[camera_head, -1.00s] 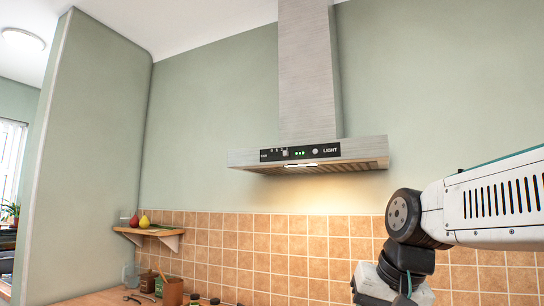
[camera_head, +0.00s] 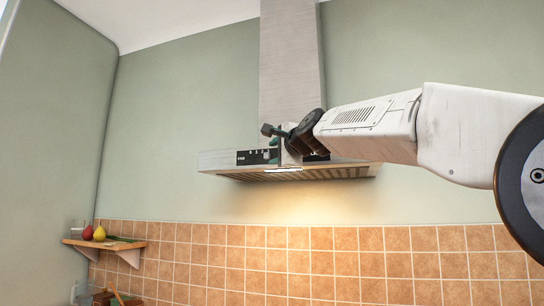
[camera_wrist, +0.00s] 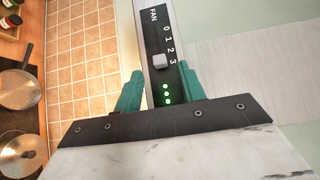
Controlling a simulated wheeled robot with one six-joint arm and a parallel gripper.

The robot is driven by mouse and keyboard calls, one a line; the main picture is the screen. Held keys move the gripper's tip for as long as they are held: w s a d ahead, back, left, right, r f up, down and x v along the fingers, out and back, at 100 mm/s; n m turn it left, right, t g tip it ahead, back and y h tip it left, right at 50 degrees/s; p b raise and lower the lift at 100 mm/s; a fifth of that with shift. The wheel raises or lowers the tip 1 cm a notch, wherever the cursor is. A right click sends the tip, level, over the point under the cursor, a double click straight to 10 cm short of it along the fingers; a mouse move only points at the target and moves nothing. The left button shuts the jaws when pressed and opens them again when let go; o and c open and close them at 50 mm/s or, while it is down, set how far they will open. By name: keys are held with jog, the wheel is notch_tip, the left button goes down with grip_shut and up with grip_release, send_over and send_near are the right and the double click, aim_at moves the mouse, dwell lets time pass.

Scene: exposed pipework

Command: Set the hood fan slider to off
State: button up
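The range hood (camera_head: 225,160) hangs on the wall with its black control panel (camera_head: 250,157) on the front edge. In the wrist view the panel shows the word FAN, the marks 0, 1, 2, 3 and a pale square slider knob (camera_wrist: 160,61) beside the 3. Three green lights (camera_wrist: 166,94) glow below the knob. My gripper (camera_wrist: 160,70) is open, its two teal fingers apart on either side of the panel, with the knob between the tips in the picture. I cannot tell whether they touch anything. In the head view my gripper (camera_head: 273,143) hides part of the panel.
A wooden shelf (camera_head: 108,243) with fruit is low on the left wall of orange tiles (camera_head: 300,250). In the wrist view pans (camera_wrist: 18,87) and a dark hob show at the left. The hood's chimney (camera_head: 290,70) rises behind my arm.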

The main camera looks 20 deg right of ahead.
aim_at(267, 155)
jog(key=shift+w+a, duration=0.2)
jog(key=shift+w, duration=0.7)
jog(key=shift+w+a, duration=0.15)
jog(key=shift+w, duration=0.75)
